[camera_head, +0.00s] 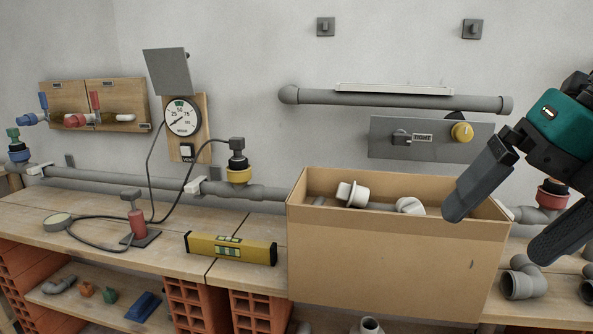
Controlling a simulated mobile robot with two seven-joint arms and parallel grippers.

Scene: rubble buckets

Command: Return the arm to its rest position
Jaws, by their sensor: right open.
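My right gripper (505,228) comes in from the right, in front of the right end of an open cardboard box (385,265). Its two dark fingers are spread apart with nothing between them. Its body is teal and black. The box stands on the wooden workbench (130,195) and holds white and grey pipe fittings, one white fitting (352,194) showing above the rim. The right finger overlaps the area beside the box, and I cannot tell whether it touches anything. My left gripper is not in view.
A yellow spirit level (231,248) lies left of the box. A red hand pump (138,225) with a hose stands further left. Grey elbow fittings (523,280) lie right of the box. A grey pipe (395,100) and a panel with a yellow knob (462,132) are on the wall behind.

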